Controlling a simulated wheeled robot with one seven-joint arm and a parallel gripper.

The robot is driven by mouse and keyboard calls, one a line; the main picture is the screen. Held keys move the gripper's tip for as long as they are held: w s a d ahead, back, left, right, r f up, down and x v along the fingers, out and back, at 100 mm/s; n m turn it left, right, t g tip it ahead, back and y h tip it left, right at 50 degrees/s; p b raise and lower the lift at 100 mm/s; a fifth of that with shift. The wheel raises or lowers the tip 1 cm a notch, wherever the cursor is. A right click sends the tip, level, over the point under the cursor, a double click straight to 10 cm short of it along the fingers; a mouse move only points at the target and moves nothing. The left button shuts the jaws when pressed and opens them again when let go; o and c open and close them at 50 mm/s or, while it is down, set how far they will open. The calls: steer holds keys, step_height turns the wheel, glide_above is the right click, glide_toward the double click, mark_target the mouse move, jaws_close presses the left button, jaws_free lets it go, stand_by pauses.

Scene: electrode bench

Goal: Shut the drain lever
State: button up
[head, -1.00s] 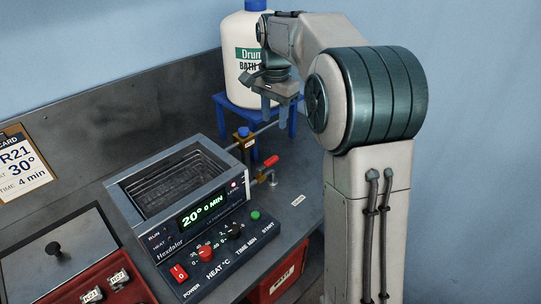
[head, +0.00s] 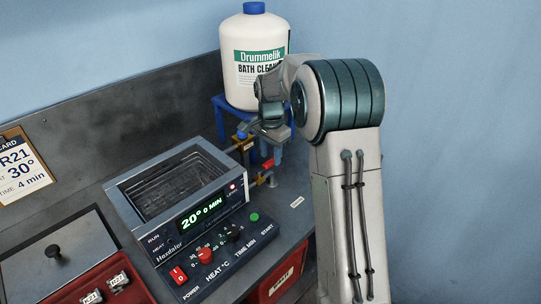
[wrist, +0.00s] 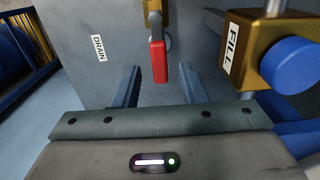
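The drain lever (wrist: 158,61) is a red handle on a brass body (wrist: 157,12). In the wrist view it points down the picture, into the gap between my fingers. My gripper (wrist: 159,86) is open, with one blue finger on each side of the lever's line; I see no finger touching it. In the head view the red lever (head: 268,164) shows in part beside the bath's right side. My gripper (head: 272,153) is just above it and hides some of the valve. A DRAIN label (wrist: 99,48) is left of the lever in the wrist view.
The fill valve (wrist: 272,52), brass with a blue knob, stands close on the right in the wrist view.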

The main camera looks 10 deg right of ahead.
steer(key=shift+f, duration=0.75)
jaws_close()
